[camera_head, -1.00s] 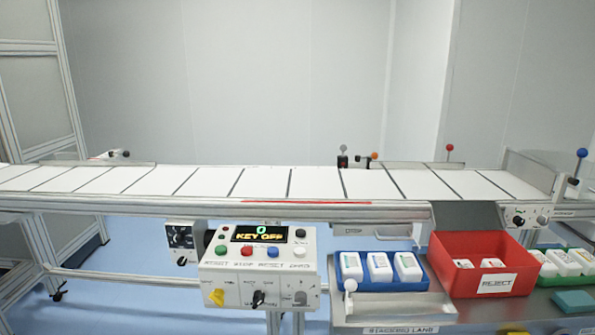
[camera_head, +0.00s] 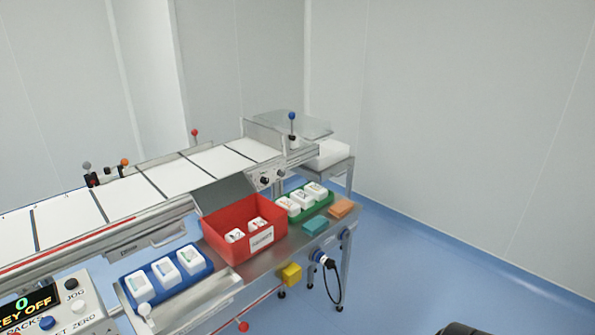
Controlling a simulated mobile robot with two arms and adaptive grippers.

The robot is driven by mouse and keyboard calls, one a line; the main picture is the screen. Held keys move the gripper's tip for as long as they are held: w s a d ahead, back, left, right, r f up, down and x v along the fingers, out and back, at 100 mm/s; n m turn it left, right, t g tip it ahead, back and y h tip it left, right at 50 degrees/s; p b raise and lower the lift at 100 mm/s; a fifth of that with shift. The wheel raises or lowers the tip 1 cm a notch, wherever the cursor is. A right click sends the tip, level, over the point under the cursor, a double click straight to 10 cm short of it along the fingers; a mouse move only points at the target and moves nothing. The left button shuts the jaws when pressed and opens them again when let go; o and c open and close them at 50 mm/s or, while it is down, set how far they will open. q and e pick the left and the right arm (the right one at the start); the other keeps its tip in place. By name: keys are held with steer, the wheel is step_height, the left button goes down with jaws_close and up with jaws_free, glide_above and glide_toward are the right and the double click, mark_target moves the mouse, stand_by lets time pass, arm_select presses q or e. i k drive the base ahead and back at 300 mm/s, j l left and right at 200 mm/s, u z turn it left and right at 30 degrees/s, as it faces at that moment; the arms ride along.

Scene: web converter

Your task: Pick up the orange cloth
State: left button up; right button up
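The orange cloth (camera_head: 340,208) lies folded and flat on the right end of the steel side table (camera_head: 285,249), by its edge. A teal cloth (camera_head: 314,225) lies just left of it and nearer. A dark rounded part (camera_head: 461,329), likely of my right arm, shows at the bottom edge, well apart from the cloth; no fingertips show. My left gripper is not in view.
Left of the cloth are a green tray (camera_head: 326,203) of white packs, a red reject bin (camera_head: 213,237) and a blue tray (camera_head: 127,288). The conveyor (camera_head: 112,200) runs behind. A yellow box (camera_head: 291,274) and a cable (camera_head: 329,283) hang below. Floor (camera_head: 430,270) right is clear.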

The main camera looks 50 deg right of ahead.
mark_target(338, 209)
steer(key=z, duration=1.8)
steer(key=u, duration=3.05)
steer(key=z, duration=3.05)
steer(key=i+l+z, duration=0.1)
steer(key=i, duration=0.3)
